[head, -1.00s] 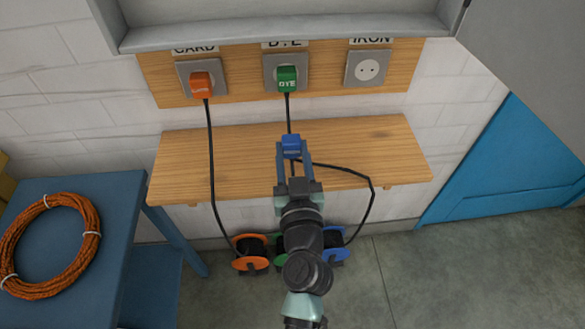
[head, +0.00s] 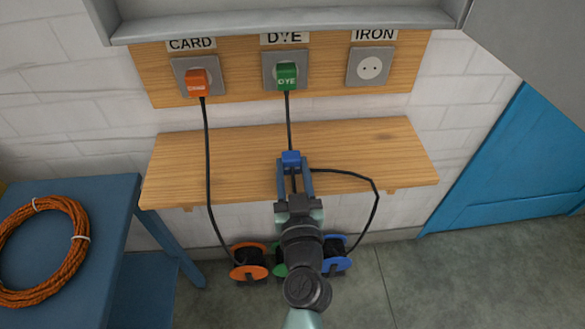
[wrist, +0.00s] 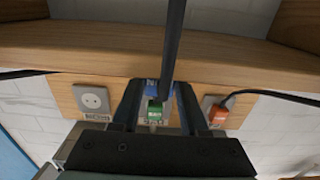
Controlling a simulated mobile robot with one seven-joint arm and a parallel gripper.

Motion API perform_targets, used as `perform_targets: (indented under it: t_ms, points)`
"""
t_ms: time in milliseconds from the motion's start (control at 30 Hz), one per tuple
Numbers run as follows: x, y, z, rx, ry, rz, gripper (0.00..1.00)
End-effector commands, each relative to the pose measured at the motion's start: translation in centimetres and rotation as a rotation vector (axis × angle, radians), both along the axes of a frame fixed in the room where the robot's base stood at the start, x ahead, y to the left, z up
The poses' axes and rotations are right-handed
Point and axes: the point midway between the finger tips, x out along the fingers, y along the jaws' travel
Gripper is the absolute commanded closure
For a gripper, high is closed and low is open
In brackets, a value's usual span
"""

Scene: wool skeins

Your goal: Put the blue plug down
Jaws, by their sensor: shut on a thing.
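The blue plug (head: 291,157) is between the fingertips of my gripper (head: 291,162), which is shut on it. In the head view they appear over the wooden shelf (head: 385,150); I cannot tell whether the plug touches it. In the wrist view my gripper (wrist: 158,95) also holds the blue plug (wrist: 153,88), with a dark cable crossing in front. The plug's black cable runs right and down to a blue reel (head: 337,263) on the floor.
An orange plug (head: 197,84) sits in the CARD socket and a green plug (head: 287,77) in the DYE socket. The IRON socket (head: 369,68) is empty. Their cables hang across the shelf. A blue table (head: 105,195) with an orange cable coil (head: 78,240) stands left.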

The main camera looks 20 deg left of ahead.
Motion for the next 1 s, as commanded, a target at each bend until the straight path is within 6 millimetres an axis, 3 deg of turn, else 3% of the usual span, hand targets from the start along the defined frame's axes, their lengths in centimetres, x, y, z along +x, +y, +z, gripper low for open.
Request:
perform_targets:
  t_ms: [167,200,367,667,900,1000]
  points:
    - [0.0,0.0,-0.2,0.001,-0.001,0.0,1.0]
    - [0.0,0.0,-0.2,0.001,0.0,0.0,0.53]
    - [0.0,0.0,-0.2,0.001,0.0,0.0,0.26]
    - [0.0,0.0,-0.1,0.001,0.0,0.0,0.26]
    - [-0.1,0.0,1.7,0.001,0.001,0.0,0.26]
    - [-2.2,-0.9,0.6,0.0,0.003,-0.001,0.26]
